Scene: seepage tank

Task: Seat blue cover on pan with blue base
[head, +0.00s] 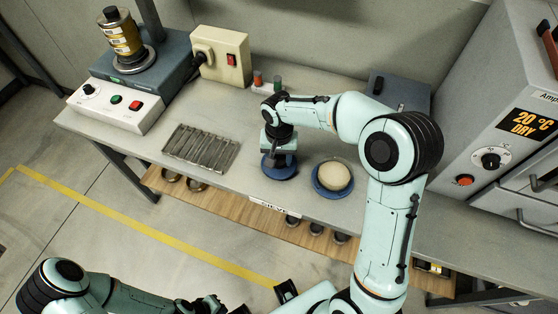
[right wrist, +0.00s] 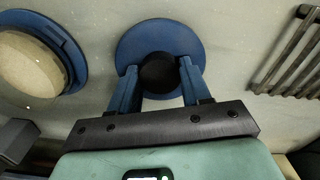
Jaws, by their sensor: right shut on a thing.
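The blue cover (head: 280,168) is a flat round disc with a dark knob, at the bench's front middle. My right gripper (head: 279,156) is above it; in the right wrist view its blue fingers are shut on the knob of the cover (right wrist: 160,32). I cannot tell whether the cover touches the bench. The pan with blue base (head: 320,187) stands just right of the cover, its round tan top uncovered. The pan also shows at the left of the right wrist view (right wrist: 72,55). My left arm is low at the left; its gripper (head: 210,306) is unclear at the bottom edge.
A slotted metal rack (head: 200,149) lies left of the cover. A control box (head: 118,107), a beige switch box (head: 222,57) and a yellow-banded cylinder (head: 121,36) stand at the back left. A dark box (head: 400,91) and an oven (head: 505,120) are on the right.

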